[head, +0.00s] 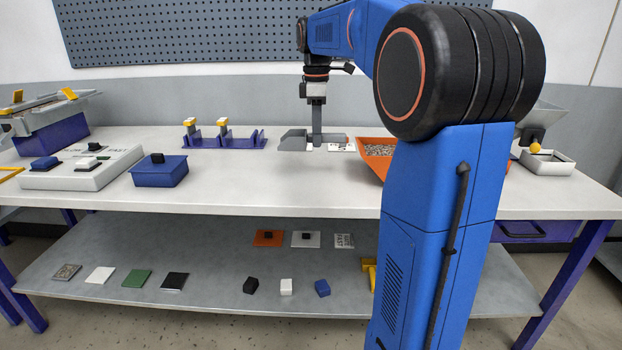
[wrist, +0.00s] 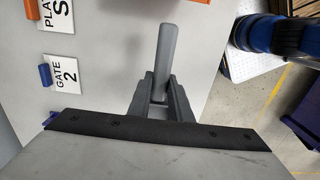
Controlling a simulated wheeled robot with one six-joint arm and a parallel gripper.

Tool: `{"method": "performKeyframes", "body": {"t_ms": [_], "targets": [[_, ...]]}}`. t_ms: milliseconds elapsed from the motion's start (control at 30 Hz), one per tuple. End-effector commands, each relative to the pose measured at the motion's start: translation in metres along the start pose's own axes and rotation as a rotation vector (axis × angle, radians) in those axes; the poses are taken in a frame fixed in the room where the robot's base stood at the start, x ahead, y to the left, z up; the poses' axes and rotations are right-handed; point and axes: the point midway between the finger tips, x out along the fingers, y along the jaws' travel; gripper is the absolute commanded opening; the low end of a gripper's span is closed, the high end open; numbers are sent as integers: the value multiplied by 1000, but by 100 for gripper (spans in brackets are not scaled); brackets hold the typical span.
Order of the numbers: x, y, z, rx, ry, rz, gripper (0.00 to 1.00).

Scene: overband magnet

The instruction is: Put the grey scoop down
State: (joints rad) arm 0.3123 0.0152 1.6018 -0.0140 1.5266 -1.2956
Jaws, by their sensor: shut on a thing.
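The grey scoop (head: 293,141) is low over the back middle of the white bench top, with its boxy bowl to the left and its handle to the right. My gripper (head: 316,140) points straight down and is shut on the handle. The wrist view shows the round grey handle (wrist: 166,50) running up from between my dark fingers (wrist: 158,100). The bowl cannot be made out there, behind the near grey surface and black strip. I cannot tell whether the scoop touches the bench.
An orange tray (head: 368,170) of grains stands close on the right, partly behind my arm. A purple rack (head: 225,143) is at the back left, a blue box (head: 160,175) farther left. A GATE 2 card (wrist: 64,70) lies near the handle. The front middle of the bench (head: 270,185) is clear.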

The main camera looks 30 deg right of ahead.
Motion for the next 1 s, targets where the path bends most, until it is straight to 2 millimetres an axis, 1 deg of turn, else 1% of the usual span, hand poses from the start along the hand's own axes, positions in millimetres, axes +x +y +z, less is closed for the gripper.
{"method": "performKeyframes", "body": {"t_ms": [300, 367, 567, 833, 1000], "targets": [[50, -1, -2, 8, 13, -4, 0], [57, -1, -2, 8, 13, -3, 0], [69, -1, -2, 8, 12, -3, 0], [100, -1, -3, 7, 11, -4, 0], [102, -1, -3, 7, 12, -1, 0]]}}
